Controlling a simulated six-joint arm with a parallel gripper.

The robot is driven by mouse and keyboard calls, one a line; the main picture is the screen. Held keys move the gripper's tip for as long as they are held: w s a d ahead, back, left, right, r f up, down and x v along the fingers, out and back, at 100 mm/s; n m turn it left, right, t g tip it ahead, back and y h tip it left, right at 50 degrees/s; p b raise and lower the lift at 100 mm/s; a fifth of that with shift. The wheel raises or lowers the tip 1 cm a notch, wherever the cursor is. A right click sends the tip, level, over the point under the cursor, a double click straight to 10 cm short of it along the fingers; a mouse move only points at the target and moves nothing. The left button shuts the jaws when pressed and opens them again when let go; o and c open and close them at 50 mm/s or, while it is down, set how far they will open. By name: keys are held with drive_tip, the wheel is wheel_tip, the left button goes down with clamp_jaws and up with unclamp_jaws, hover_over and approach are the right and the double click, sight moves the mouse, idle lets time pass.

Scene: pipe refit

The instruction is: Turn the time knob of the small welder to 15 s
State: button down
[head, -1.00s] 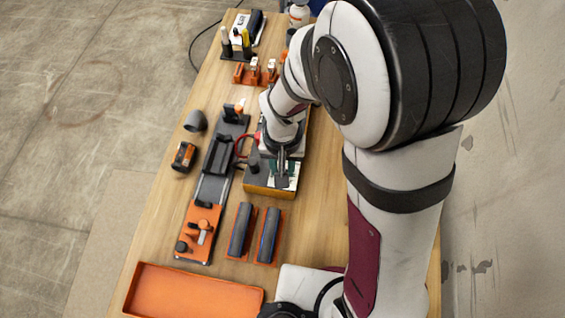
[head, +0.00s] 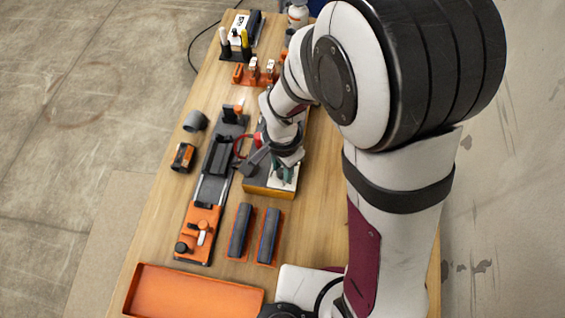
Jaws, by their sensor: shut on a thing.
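The small welder (head: 268,191) is a box with a yellow-orange front edge and a pale top with green parts. It sits on the wooden bench, right of the long dark rail. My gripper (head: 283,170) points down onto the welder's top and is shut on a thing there. The time knob is hidden under my gripper and wrist, so its setting cannot be read. A dark grey part of my wrist sticks out to the left over the welder's left edge. A red cable shows at the welder's left side.
A dark rail with an orange end block (head: 199,233) lies left of the welder. Two dark blocks on orange bases (head: 240,232) and an orange tray (head: 190,292) are nearer. A grey pipe fitting (head: 195,121) and an orange-black item (head: 183,157) lie at the left edge.

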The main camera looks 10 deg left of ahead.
sight(282, 171)
drive_tip(key=shift+m, duration=0.3)
idle(0.4)
drive_tip(key=c, duration=0.6)
unclamp_jaws()
wheel_tip(282, 171, up, 16)
drive_tip(key=s+d+n, duration=0.1)
drive_tip(key=s+d, duration=0.3)
drive_tip(key=s+d+n+y, duration=0.1)
drive_tip(key=s+d, duration=0.7)
drive_tip(key=s, duration=0.1)
drive_tip(key=shift+f+n+y, duration=0.4)
